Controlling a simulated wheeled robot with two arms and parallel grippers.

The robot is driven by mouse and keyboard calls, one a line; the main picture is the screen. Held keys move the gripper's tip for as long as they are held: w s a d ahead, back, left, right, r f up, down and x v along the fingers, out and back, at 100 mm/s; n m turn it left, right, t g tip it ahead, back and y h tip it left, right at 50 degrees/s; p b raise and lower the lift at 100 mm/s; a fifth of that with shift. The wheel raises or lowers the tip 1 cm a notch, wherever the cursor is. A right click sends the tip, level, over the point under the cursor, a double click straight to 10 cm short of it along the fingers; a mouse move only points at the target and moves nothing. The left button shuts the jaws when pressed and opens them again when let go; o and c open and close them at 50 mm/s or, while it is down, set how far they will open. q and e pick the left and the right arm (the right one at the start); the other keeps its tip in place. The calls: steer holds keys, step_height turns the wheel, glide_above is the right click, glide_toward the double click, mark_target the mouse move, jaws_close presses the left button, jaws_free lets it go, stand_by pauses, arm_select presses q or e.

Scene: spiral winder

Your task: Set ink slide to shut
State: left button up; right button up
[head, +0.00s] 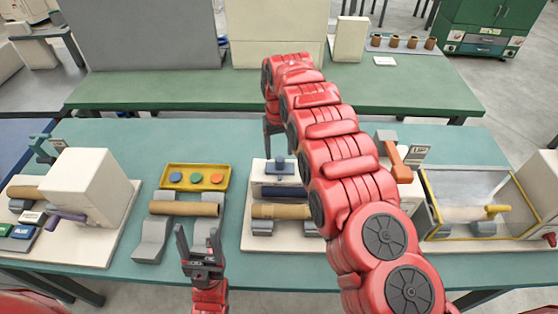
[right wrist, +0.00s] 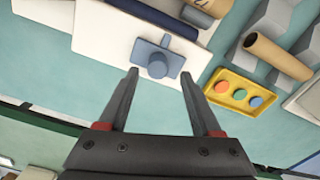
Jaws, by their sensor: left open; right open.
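The ink slide appears to be the blue block with a round knob (head: 281,167) on a white plate of the middle machine. It also shows in the right wrist view (right wrist: 157,60). My right gripper (right wrist: 159,74) is open and empty, its fingertips just short of the blue block and on either side of it in that view; contact is not visible. In the head view my right arm hides part of this machine, and only a little of the right gripper (head: 273,140) shows. My left gripper (head: 200,232) is open and empty at the table's front, before a cardboard tube (head: 184,208).
A yellow panel with three coloured buttons (head: 196,177) lies left of the middle machine. A white boxy machine (head: 95,190) stands at far left. A yellow-framed clear guard (head: 480,190) and an orange lever (head: 396,160) stand at right.

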step_height(320, 180, up, 6)
steer(key=b, duration=0.2)
step_height(320, 180, up, 6)
steer(key=r+p, duration=0.1)
steer(key=p, duration=0.5)
glide_above(279, 159)
steer(key=shift+f, duration=0.25)
steer(key=shift+f, duration=0.1)
steer(key=shift+s, duration=0.1)
